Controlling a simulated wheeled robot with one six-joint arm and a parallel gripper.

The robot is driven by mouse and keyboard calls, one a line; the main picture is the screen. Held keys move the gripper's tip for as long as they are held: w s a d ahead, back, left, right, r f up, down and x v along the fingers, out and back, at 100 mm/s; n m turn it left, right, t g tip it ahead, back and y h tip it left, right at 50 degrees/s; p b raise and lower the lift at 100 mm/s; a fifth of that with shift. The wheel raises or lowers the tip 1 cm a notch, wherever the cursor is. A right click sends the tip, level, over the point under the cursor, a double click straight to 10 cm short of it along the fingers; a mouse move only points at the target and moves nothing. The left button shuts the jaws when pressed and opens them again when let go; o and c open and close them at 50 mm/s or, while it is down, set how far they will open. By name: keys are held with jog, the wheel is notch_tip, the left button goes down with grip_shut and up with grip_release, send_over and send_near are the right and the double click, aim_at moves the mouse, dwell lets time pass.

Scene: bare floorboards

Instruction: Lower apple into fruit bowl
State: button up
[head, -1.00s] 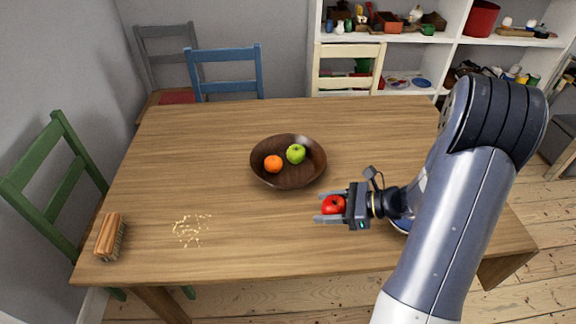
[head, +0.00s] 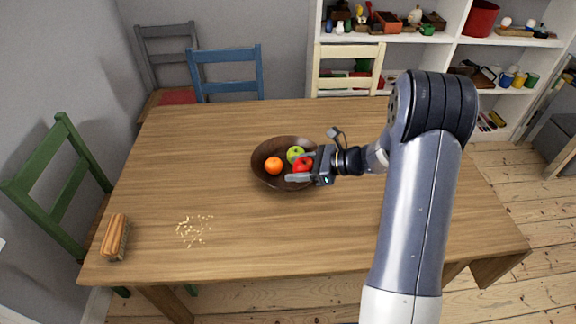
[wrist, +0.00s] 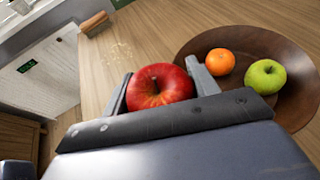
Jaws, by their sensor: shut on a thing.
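A red apple (head: 303,165) is held between the two fingers of my gripper (head: 299,167); it also shows in the wrist view (wrist: 160,88). My gripper is shut on it. The brown fruit bowl (head: 265,181) stands on the table. In the head view the apple overlaps the bowl's right front part; in the wrist view it appears left of the bowl (wrist: 290,43). Its exact height above the bowl is hard to tell. An orange (head: 273,166) and a green apple (head: 295,154) lie in the bowl, the green apple right behind the red one.
A wooden brush (head: 114,237) lies at the table's front left corner, with scattered crumbs (head: 194,230) to its right. Chairs stand at the left and back. A white shelf (head: 450,20) stands behind. The table (head: 200,140) around the bowl is clear.

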jog(key=b, duration=0.3)
send_over(275, 180)
jog(key=d, duration=0.2)
notch_tip(275, 180, down, 4)
jog(key=shift+s+a, duration=0.1)
jog(key=shift+a, duration=0.05)
jog(key=shift+w+a, duration=0.2)
jog(key=shift+a, duration=0.6)
jog(key=shift+f, duration=0.15)
jog(key=shift+f+b, duration=1.5)
jog(key=shift+f, duration=0.3)
jog(key=shift+f+b, duration=0.3)
jog(key=shift+f, duration=0.1)
